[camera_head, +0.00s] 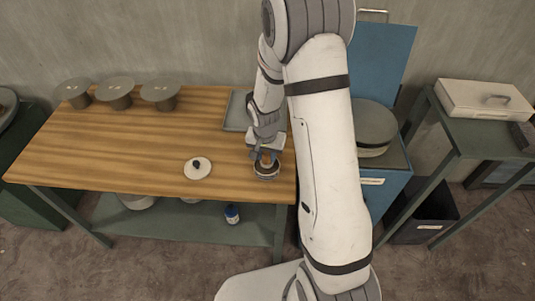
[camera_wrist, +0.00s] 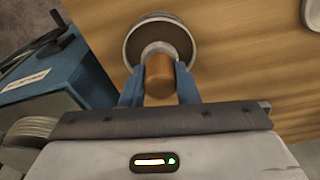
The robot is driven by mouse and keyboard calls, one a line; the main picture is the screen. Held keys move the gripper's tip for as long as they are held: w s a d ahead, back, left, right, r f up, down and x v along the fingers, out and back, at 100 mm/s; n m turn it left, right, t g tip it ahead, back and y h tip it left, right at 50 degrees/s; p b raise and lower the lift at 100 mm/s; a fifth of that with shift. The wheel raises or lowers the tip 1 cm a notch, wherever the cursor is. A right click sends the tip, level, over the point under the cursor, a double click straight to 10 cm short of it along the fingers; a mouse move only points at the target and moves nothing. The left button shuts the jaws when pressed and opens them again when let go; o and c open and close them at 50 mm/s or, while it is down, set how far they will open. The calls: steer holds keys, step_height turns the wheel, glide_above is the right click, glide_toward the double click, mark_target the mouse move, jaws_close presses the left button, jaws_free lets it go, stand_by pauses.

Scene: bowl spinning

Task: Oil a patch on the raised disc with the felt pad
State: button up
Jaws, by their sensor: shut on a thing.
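My gripper (camera_head: 267,156) points down over the right end of the wooden table. In the wrist view its blue fingers (camera_wrist: 159,88) are shut on a brown cylindrical handle (camera_wrist: 159,72), apparently the felt pad's. The dish also shows on the table in the head view (camera_head: 266,174). Whether the pad touches the dish bottom is hidden. Three grey raised discs on pedestals (camera_head: 75,88), (camera_head: 115,87), (camera_head: 160,90) stand at the back left, with small markings on top. Which one the task means I cannot tell.
A grey tray (camera_head: 236,112) is behind the gripper, partly hidden. A blue cabinet bearing round slabs (camera_head: 376,125) stands right of the table. The table's middle (camera_head: 130,145) is clear.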

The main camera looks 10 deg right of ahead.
mark_target(267, 153)
steer(key=shift+s+f+b, duration=0.1)
steer(key=shift+f+b, duration=0.4)
steer(key=shift+b, duration=0.2)
stand_by(1.8)
steer(key=shift+r+p, duration=1.95)
steer(key=shift+r, duration=1.65)
steer(key=f+n, duration=0.2)
steer(key=n, duration=0.1)
steer(key=f+n, duration=0.2)
steer(key=f, duration=0.1)
steer(key=shift+w+f+n+y+b, duration=0.2)
steer(key=shift+n+y+b, duration=0.1)
steer(key=shift+n, duration=0.1)
